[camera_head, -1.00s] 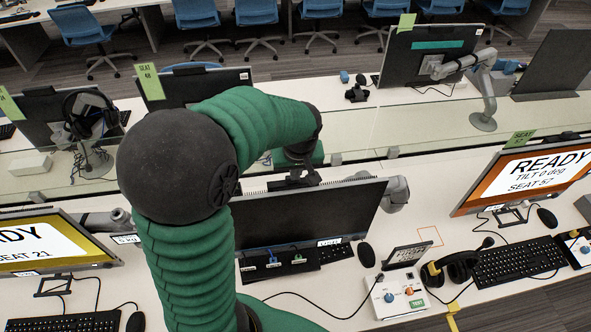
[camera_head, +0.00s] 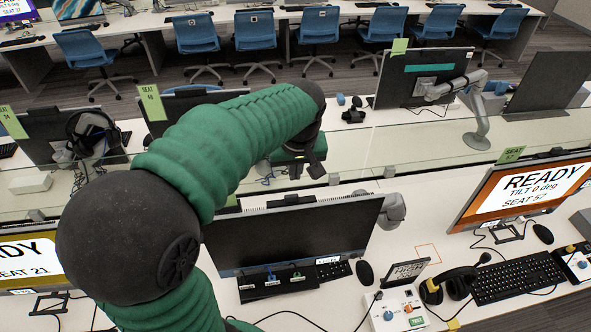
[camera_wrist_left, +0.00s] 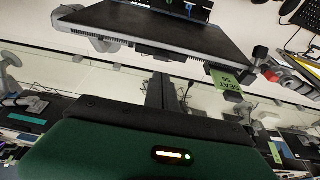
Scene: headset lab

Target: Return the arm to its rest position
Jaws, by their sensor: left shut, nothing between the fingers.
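My left arm (camera_head: 215,140) is green with dark joints and reaches in from the left across the desk. My left gripper (camera_head: 305,165) is above the glass divider, behind the top edge of the dark centre monitor (camera_head: 290,237). It is shut and holds nothing. In the left wrist view its dark fingers (camera_wrist_left: 161,92) point toward the underside of that view's dark monitor (camera_wrist_left: 150,32) and look clear of it. My right gripper is in neither view.
A glass divider (camera_head: 430,145) runs behind the front monitors. A READY monitor (camera_head: 525,190) stands at right. A control box (camera_head: 397,308), a headset (camera_head: 452,284) and a keyboard (camera_head: 518,277) lie at front right. Another headset (camera_head: 92,130) hangs at back left.

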